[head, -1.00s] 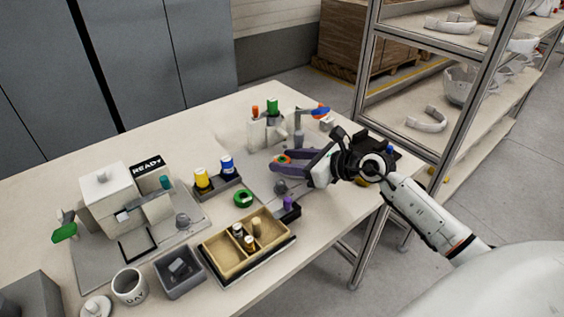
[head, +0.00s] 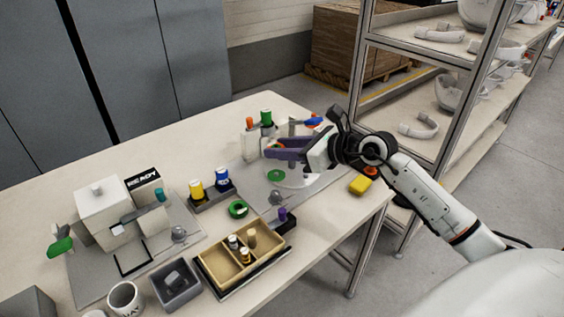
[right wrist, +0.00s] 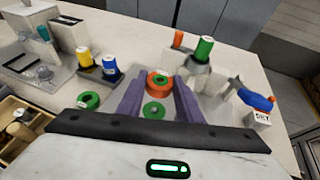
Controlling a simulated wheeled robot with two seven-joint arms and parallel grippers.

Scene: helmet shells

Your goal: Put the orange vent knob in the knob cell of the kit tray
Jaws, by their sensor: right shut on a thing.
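My right gripper (head: 272,149) reaches in from the right over the grey assembly plate, its purple fingers pointing left. In the right wrist view, its fingers (right wrist: 158,92) are shut on the orange vent knob (right wrist: 158,80), a round orange piece. The kit tray (head: 218,278) is tan with several compartments and sits at the front middle of the table. Small pieces stand in it, with bare floor in its left part. I cannot tell which compartment is the knob cell. My left gripper is not in view.
A green disc (head: 276,175) lies on the plate below the gripper. A green ring (head: 238,209) lies behind the tray. Yellow and blue bottles (head: 196,190) stand in a grey holder. A fixture with orange and green tops (head: 266,118) stands behind the gripper. A yellow block (head: 360,185) lies right.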

